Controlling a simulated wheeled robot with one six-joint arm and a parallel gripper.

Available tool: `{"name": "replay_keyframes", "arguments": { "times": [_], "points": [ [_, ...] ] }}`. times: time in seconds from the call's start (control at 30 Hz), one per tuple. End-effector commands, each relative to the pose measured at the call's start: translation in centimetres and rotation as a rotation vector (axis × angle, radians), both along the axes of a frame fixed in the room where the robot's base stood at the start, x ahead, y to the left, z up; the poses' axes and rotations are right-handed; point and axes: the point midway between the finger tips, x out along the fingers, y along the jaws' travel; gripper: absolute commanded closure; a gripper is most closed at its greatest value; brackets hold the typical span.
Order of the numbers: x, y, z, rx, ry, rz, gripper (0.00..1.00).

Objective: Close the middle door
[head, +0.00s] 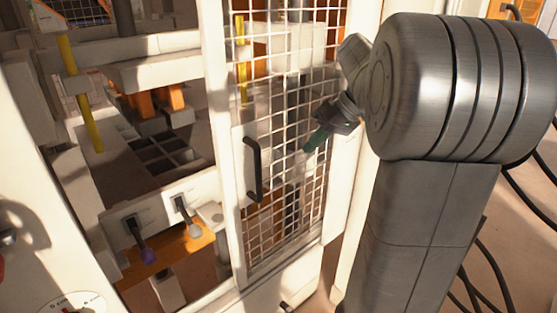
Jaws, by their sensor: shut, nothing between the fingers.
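The door (235,215) is a white frame with a wire mesh panel and a black vertical handle (253,169) on its left side. To its left is an opening into the press, so the door does not cover that part. I cannot tell from this view which door is the middle one. My gripper (310,146) is shut and empty, with greenish fingertips. It is in front of the mesh, to the right of the handle and apart from it in the picture. My large grey arm hides what lies on the right.
Inside the opening are a yellow rod (80,95), orange parts (160,101) and a dark gridded tray (160,155). Levers with purple (148,256) and grey (194,230) knobs are at the lower left. Black cables (500,275) hang at the right.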

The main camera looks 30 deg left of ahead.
Motion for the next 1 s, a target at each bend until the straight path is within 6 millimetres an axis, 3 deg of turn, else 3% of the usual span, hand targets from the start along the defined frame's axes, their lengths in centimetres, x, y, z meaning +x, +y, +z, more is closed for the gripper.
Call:
{"name": "replay_keyframes", "arguments": {
  "times": [0.23, 0.6, 0.8, 1.0],
  "points": [
    [-0.5, 1.7, -1.6, 0.004, -0.002, 0.019, 1.00],
    [-2.2, 6.0, -7.9, 0.001, -0.001, 0.017, 1.00],
    [-4.7, 7.4, -7.6, 0.004, -0.005, 0.015, 1.00],
    [-5.4, 7.9, -7.7, 0.004, -0.006, 0.012, 1.00]
  ]
}}
